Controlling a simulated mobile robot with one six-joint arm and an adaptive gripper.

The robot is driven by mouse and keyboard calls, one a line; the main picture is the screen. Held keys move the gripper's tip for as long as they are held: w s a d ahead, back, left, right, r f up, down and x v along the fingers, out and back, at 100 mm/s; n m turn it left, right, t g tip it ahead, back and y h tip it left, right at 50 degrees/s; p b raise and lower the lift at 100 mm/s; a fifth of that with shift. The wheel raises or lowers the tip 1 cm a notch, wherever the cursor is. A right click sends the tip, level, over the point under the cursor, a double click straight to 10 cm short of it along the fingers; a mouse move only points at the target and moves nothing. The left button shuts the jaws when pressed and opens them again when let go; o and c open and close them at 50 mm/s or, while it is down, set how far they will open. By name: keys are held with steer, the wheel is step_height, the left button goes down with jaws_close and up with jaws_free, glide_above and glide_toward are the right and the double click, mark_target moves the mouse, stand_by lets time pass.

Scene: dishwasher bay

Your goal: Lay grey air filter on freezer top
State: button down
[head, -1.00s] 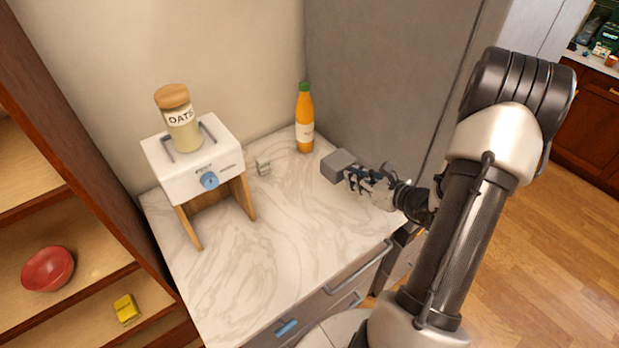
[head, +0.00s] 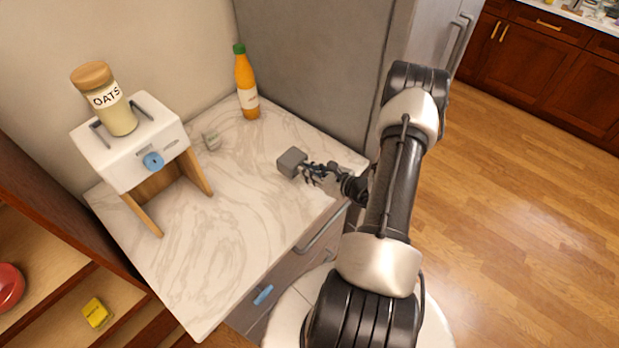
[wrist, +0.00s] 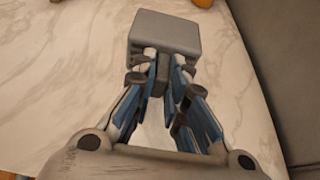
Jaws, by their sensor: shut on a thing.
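The grey air filter (head: 291,162) is a small grey block over the right part of the marble-topped counter. It also shows at the top middle of the wrist view (wrist: 165,30). My gripper (head: 314,173) is shut on its near side; in the wrist view the fingertips (wrist: 160,78) close together at the block. I cannot tell whether the block touches the counter or hangs just above it. No freezer is clearly marked; a tall grey appliance (head: 320,60) stands behind the counter, and its top is out of view.
The marble counter (head: 230,235) is mostly clear in front. Shelves (head: 50,270) are at left.

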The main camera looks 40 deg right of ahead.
steer(key=shift+f, duration=1.4)
steer(key=shift+f, duration=0.1)
steer(key=shift+f+b, duration=0.15)
steer(key=shift+b, duration=0.25)
steer(key=c, duration=1.6)
jaws_free()
steer(key=shift+r, duration=0.2)
steer(key=shift+s+d+r+p, duration=0.1)
steer(key=shift+s+r+p, duration=0.1)
steer(key=shift+p, duration=0.2)
steer(key=v, duration=1.1)
steer(key=shift+s, duration=0.25)
steer(key=shift+r, duration=0.1)
